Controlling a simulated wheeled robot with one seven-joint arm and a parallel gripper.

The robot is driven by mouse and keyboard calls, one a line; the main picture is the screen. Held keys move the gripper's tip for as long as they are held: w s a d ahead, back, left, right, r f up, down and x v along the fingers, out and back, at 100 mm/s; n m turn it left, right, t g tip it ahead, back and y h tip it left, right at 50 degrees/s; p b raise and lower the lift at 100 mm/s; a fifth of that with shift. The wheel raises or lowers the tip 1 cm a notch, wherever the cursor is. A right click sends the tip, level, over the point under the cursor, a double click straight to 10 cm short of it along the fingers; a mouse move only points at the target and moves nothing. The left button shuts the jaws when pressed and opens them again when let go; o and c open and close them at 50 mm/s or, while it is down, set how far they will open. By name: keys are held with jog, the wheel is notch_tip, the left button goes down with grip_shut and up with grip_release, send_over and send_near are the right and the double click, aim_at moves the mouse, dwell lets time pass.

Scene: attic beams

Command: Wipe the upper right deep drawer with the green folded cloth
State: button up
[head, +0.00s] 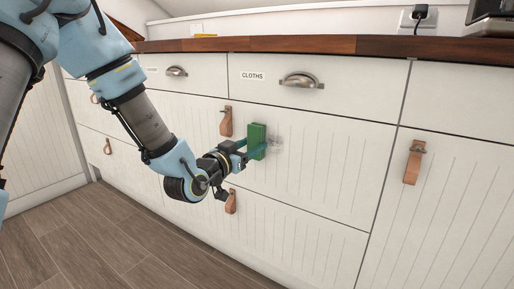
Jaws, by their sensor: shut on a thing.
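My gripper (243,150) is shut on the green folded cloth (257,141), which stands upright between the fingers. The cloth is held at the front of the upper right deep drawer (325,165), a white grooved panel below the shallow drawer labelled CLOTHS. It appears to touch the panel or sit very close; the exact contact is hidden. A faint greyish smudge (277,143) shows on the panel just right of the cloth. A brown leather pull (226,121) hangs on the panel left of the cloth.
A metal cup handle (301,80) is on the shallow drawer above. Another leather pull (231,201) hangs below my gripper, and one (413,162) is on the right-hand front. A wooden worktop (330,46) runs above. The wooden floor (100,240) is clear.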

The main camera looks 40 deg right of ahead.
jog(key=shift+r, duration=0.45)
jog(key=shift+s+d+f+b, duration=0.15)
jog(key=shift+s+d, duration=0.1)
jog(key=shift+s, duration=0.55)
jog(key=shift+s+d+r+b, duration=0.1)
jog(key=shift+s+d+b, duration=0.1)
jog(key=shift+s, duration=0.55)
jog(key=shift+s+d+b, duration=0.3)
jog(key=shift+s+b, duration=0.1)
jog(key=shift+s, duration=0.85)
jog(key=shift+s+d+b, duration=0.35)
jog(key=shift+s+b, duration=0.05)
jog(key=shift+s, duration=0.9)
jog(key=shift+s+d+b, duration=0.3)
jog(key=shift+s+b, duration=0.1)
jog(key=shift+s, duration=0.85)
jog(key=shift+w, duration=0.1)
jog(key=shift+w+a, duration=0.45)
jog(key=shift+w, duration=1.25)
jog(key=shift+w+a, duration=0.5)
jog(key=shift+w, duration=1.25)
jog(key=shift+w+a, duration=0.45)
jog(key=shift+w, duration=1.25)
jog(key=shift+a, duration=0.1)
jog(key=shift+b+v, duration=0.4)
jog(key=shift+v, duration=2.55)
jog(key=shift+v, duration=1.5)
